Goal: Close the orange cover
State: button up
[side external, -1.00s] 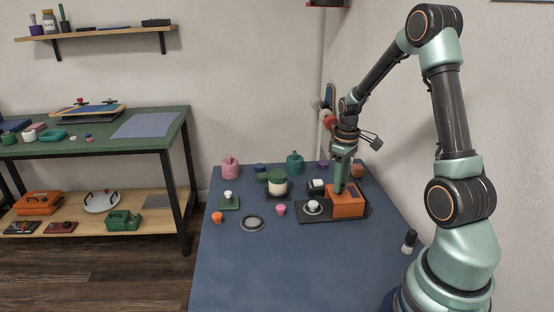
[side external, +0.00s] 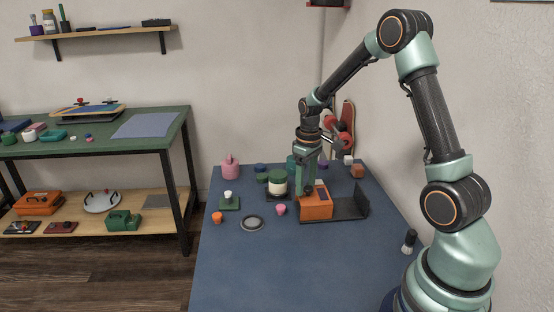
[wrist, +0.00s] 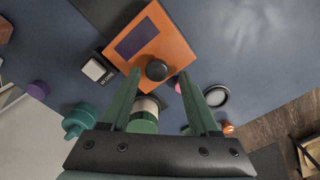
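The orange cover (side external: 316,210) is a boxy lid at the left end of a black base (side external: 348,209), whose right part is bare. The round grey piece that stood at that left end is hidden. In the wrist view the cover (wrist: 172,45) shows a purple rectangle on top and a round black knob (wrist: 156,70). My gripper (side external: 307,185) is over the cover at the knob. In the wrist view its green fingers (wrist: 160,76) stand apart, one to each side of the knob, with gaps between. I cannot tell its exact height over the lid.
A cream-and-green jar (side external: 277,183) stands close behind the cover to the left. A pink knob (side external: 281,210) and a grey ring (side external: 252,223) lie left of it. A labelled white block (wrist: 95,70) is beside the cover. The front of the table is clear.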

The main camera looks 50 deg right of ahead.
jog(key=shift+s, duration=0.1)
notch_tip(320, 180, up, 12)
dwell(0.7)
jog(key=s+a+r+t, duration=0.2)
jog(key=s+a, duration=0.3)
jog(key=a, duration=0.3)
jog(key=s+a+r+t, duration=0.3)
jog(key=s+a, duration=0.2)
jog(key=a, duration=0.4)
jog(key=shift+s+r+t, duration=0.15)
jog(key=shift+s+t, duration=0.05)
jog(key=shift+t, duration=0.1)
